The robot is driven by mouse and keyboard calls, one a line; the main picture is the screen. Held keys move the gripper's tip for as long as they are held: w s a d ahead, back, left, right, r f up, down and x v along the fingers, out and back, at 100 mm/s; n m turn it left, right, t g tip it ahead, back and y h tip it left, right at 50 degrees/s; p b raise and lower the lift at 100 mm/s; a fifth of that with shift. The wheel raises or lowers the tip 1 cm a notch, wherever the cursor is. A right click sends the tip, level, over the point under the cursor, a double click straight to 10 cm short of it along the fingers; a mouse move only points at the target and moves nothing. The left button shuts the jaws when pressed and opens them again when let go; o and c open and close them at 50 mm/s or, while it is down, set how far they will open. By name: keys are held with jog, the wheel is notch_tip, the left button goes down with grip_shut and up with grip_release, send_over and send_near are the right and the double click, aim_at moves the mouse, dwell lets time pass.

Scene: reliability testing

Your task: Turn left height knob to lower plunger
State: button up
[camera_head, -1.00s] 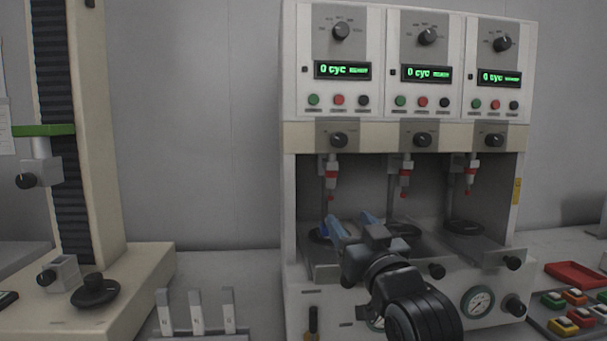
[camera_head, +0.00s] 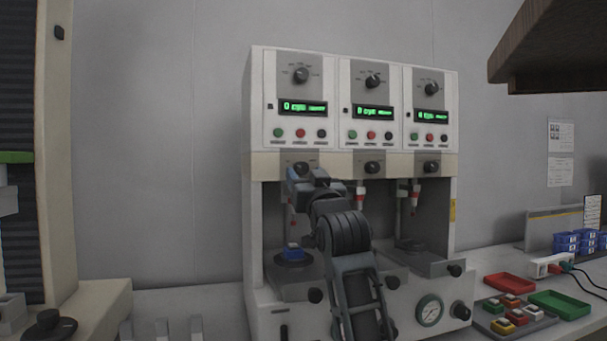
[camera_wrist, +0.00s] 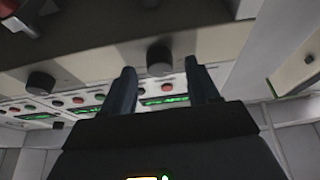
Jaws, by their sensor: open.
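The left height knob (camera_head: 301,168) is a dark round knob on the beige band below the left display, partly hidden by my gripper. My gripper (camera_head: 305,178) is open in front of it. In the wrist view, which looks upside down, a dark knob (camera_wrist: 160,60) shows between the two open fingertips (camera_wrist: 160,72); contact cannot be told. The left plunger (camera_head: 293,216), with a red tip, hangs below and is partly hidden by my arm. A blue part (camera_head: 292,251) sits on the left round pad under it.
The middle height knob (camera_head: 372,167) and right height knob (camera_head: 431,167) are on the same band. Green, red and black buttons (camera_head: 300,133) line up above. A tall test stand (camera_head: 60,150) is at left. Red (camera_head: 509,284) and green trays (camera_head: 560,304) lie at right.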

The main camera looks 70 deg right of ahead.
jog(key=shift+x, duration=0.75)
jog(key=shift+c, duration=0.3)
jog(key=c, duration=1)
